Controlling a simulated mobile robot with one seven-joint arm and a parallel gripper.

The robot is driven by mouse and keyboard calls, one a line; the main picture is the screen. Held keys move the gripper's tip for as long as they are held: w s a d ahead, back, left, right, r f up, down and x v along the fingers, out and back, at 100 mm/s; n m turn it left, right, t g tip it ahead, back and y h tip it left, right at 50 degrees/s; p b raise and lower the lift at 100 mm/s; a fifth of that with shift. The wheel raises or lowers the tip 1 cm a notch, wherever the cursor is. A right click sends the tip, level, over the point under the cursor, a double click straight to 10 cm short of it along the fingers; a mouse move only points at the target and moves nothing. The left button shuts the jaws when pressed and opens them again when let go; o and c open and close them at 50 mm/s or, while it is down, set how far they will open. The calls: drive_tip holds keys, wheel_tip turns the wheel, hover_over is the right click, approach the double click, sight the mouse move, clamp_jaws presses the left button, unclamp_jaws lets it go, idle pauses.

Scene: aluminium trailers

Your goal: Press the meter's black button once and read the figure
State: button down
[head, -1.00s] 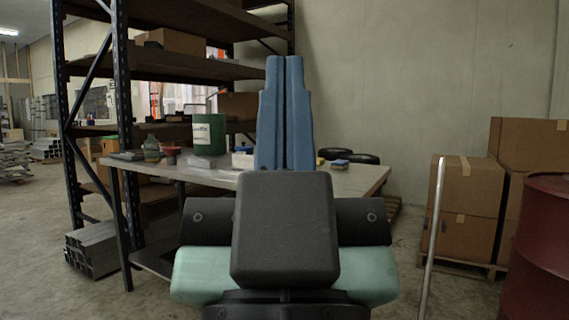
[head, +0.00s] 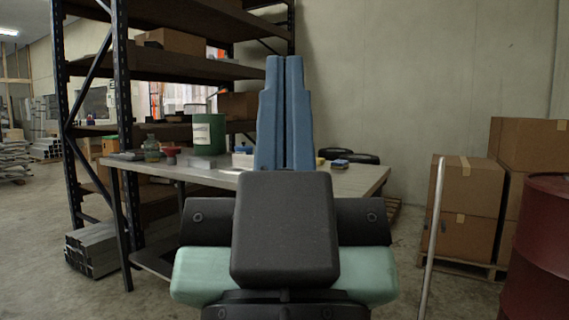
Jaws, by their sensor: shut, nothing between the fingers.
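My gripper (head: 285,62) shows in the middle of the head view as two long blue fingers pointing up, pressed together with nothing between them. It stands in front of the table (head: 352,181) in the picture and hides part of its top. I cannot make out the meter, its black button or any figure. A small blue and yellow item (head: 340,164) lies on the table just right of the fingers, too small to identify.
On the table's left part stand a green can (head: 208,134), a glass jar (head: 152,150) and a red item (head: 171,156). A tall shelf (head: 122,130) is behind. Stacked cartons (head: 463,195), a metal pole (head: 432,235) and a red drum (head: 538,250) are at right.

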wheel_tip(320, 180, up, 38)
drive_tip(key=p, duration=3.7)
drive_tip(key=shift+p, duration=0.4)
drive_tip(key=shift+f, duration=0.15)
